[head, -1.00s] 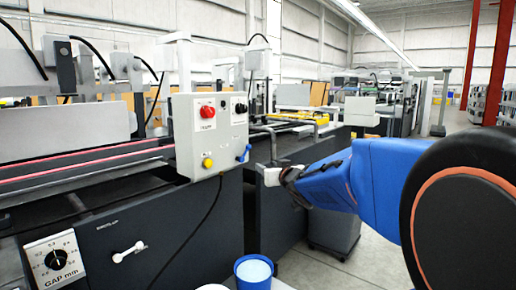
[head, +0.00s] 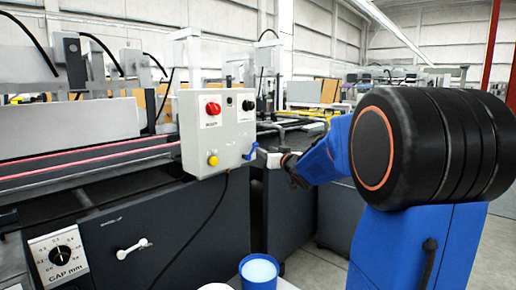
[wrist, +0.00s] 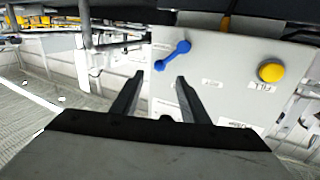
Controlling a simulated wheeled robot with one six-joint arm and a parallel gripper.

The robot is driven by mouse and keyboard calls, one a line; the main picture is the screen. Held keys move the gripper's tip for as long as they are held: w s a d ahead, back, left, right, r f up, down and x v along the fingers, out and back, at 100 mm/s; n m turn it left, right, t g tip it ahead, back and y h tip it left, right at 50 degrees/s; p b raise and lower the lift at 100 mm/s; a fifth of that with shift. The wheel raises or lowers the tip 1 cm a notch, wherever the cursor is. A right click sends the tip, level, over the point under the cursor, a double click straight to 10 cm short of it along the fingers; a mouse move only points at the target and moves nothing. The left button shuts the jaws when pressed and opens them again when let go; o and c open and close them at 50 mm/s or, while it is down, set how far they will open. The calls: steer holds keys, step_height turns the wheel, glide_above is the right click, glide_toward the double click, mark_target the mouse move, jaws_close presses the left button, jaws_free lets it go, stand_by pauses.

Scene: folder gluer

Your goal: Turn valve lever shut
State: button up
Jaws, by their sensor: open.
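The blue valve lever (head: 250,152) is on the right side of the light grey control box (head: 217,134), low down. In the wrist view the lever (wrist: 172,56) is short, with a round knob at each end, and slants up to the right on the pale panel (wrist: 215,75). My gripper (head: 268,157) is just right of the lever in the head view. In the wrist view my gripper (wrist: 160,76) is open and empty, with the lever just beyond and above its fingertips. I see no clear contact.
The box carries a red knob (head: 213,108), a black knob (head: 248,105) and a yellow button (head: 212,160). The yellow button also shows in the wrist view (wrist: 271,71). A white handle (head: 132,248) sits on the dark machine front. A blue cup (head: 259,272) stands below.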

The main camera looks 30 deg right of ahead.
mark_target(252, 151)
steer(key=w, duration=0.8)
steer(key=shift+w+d, duration=0.1)
jaws_close()
